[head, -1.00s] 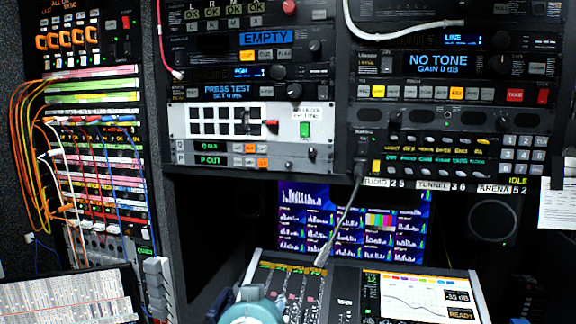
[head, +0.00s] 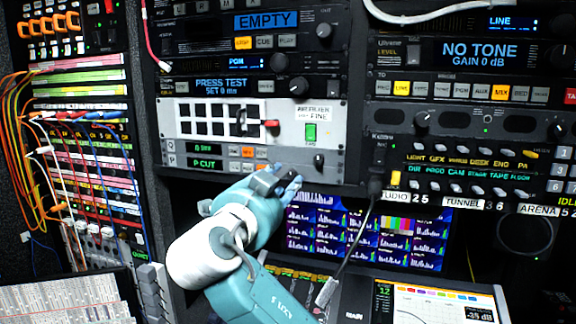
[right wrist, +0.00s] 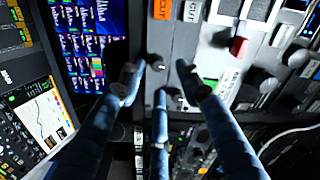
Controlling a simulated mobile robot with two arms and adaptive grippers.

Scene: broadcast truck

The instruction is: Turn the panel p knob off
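Panel P (head: 235,163) is the lower strip of the grey two-row unit marked Q and P, with a "P CUT" display. A small black knob (head: 319,160) sits at the right end of this unit. In the right wrist view the black knob (right wrist: 156,63) appears ahead of the fingers, between their tips. My right gripper (head: 283,180) is just below and left of the knob in the head view. In the wrist view the right gripper (right wrist: 159,85) has its fingers spread and empty, apart from the knob as far as I can tell. My left gripper is not in view.
A white panel (head: 285,108) with a green switch (head: 310,132) and a red-tipped lever (head: 271,124) is directly above. A black cable (head: 352,240) hangs to the right. A monitor (head: 400,240) and a mixing console (head: 430,300) lie below.

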